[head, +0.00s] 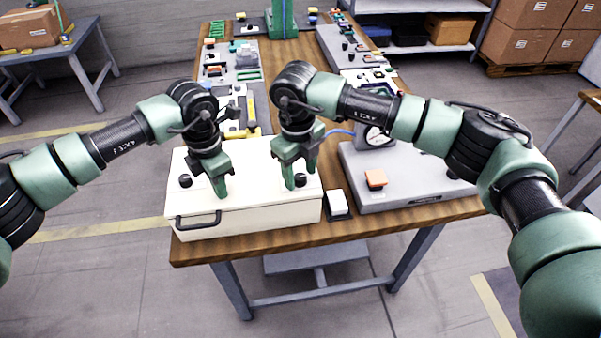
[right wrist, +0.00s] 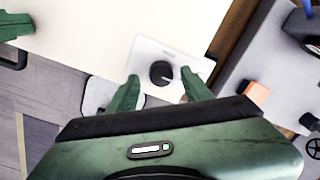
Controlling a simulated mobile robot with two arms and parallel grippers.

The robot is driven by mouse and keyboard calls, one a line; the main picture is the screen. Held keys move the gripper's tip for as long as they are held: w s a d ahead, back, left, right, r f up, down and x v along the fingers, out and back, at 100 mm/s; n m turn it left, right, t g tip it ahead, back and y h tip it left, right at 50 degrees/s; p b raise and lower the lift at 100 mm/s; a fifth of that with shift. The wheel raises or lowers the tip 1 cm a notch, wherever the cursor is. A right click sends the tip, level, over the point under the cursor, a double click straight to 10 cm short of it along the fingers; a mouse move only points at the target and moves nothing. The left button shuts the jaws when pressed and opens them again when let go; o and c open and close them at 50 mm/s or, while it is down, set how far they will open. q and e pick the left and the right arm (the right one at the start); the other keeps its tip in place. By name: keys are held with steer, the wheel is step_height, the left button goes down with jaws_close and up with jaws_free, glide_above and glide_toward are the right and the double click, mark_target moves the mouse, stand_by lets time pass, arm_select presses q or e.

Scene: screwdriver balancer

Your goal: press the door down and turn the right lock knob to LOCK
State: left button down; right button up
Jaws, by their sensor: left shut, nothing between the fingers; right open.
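The cream box with its door (head: 245,180) stands on the near end of the wooden table, and the door looks flat. The right lock knob (head: 300,181) is black and sits on a pale plate; in the right wrist view the knob (right wrist: 161,73) has a white pointer mark toward the lower right. Lettering on the plate is too small to read. My right gripper (head: 301,178) is open, one finger on each side of the knob, with gaps showing. My left gripper (head: 222,194) is shut and empty, its tips at the door's top; contact is unclear.
A left knob (head: 185,181) and a black handle (head: 198,220) are on the box. A white-topped switch (head: 338,204) and a grey unit with an orange button (head: 376,179) stand to the right. Tools and trays (head: 235,75) fill the table behind.

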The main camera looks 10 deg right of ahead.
mark_target(298, 179)
arm_select(q)
steer(key=shift+s+f, duration=0.25)
steer(key=shift+f, duration=0.15)
arm_select(e)
step_height(298, 179, up, 12)
steer(key=shift+s+a+f, duration=0.15)
steer(key=shift+s+a, duration=0.1)
steer(key=shift+s, duration=0.1)
arm_select(q)
steer(key=shift+r, duration=0.15)
steer(key=shift+w+r+p, duration=0.2)
steer(key=shift+r+p, duration=0.25)
steer(key=shift+r, duration=0.15)
step_height(298, 179, up, 5)
steer(key=shift+f+p, duration=0.1)
steer(key=shift+p, duration=0.75)
steer(key=shift+r, duration=0.55)
arm_select(e)
step_height(298, 179, up, 3)
steer(key=shift+w+f, duration=0.15)
